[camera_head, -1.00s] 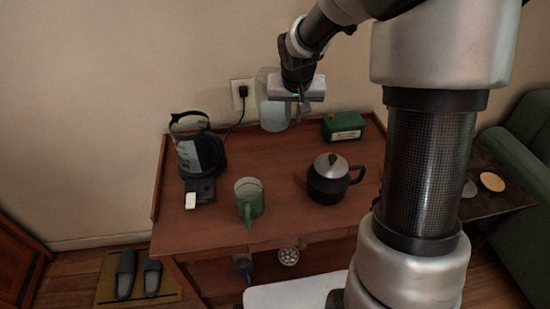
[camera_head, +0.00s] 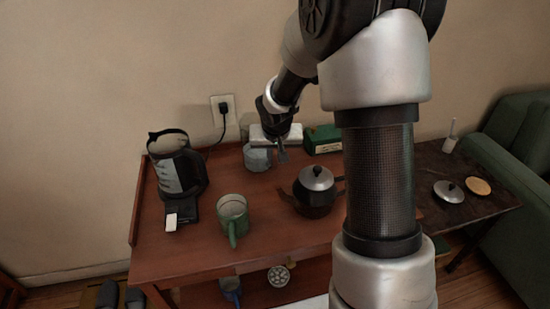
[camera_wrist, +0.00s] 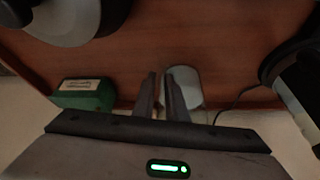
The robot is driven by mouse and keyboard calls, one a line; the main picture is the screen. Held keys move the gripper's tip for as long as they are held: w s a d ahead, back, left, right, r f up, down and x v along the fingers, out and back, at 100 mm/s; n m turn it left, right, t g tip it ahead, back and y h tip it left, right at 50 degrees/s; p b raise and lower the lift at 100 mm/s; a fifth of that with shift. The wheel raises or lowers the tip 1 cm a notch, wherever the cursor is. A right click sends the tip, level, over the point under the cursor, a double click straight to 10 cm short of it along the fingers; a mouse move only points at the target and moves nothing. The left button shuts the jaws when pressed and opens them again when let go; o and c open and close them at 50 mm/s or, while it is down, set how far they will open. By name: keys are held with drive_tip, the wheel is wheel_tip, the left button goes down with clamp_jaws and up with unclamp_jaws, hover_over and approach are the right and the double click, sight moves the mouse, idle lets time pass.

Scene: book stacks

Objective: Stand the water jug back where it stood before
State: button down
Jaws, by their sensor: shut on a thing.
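The water jug (camera_head: 257,158) is pale and see-through, and looks upright near the back edge of the wooden table (camera_head: 180,250). My gripper (camera_head: 281,155) is at its right side, shut on it. In the wrist view, my gripper's two fingers (camera_wrist: 161,97) close on the edge of the jug (camera_wrist: 184,84), which shows only as a pale round shape. Whether the jug's base touches the tabletop cannot be told; it looks very close to it.
A green box (camera_head: 322,139) stands just right of the jug. A black pot with a silver lid (camera_head: 316,190), a green mug (camera_head: 232,218) and an electric kettle (camera_head: 180,168) share the table. A wall socket (camera_head: 223,109) is behind. The table between mug and jug is clear.

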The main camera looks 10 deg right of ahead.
drive_tip(key=shift+r, duration=0.15)
drive_tip(key=c, duration=1.8)
unclamp_jaws()
drive_tip(key=shift+f, duration=0.2)
drive_tip(key=shift+o, duration=0.2)
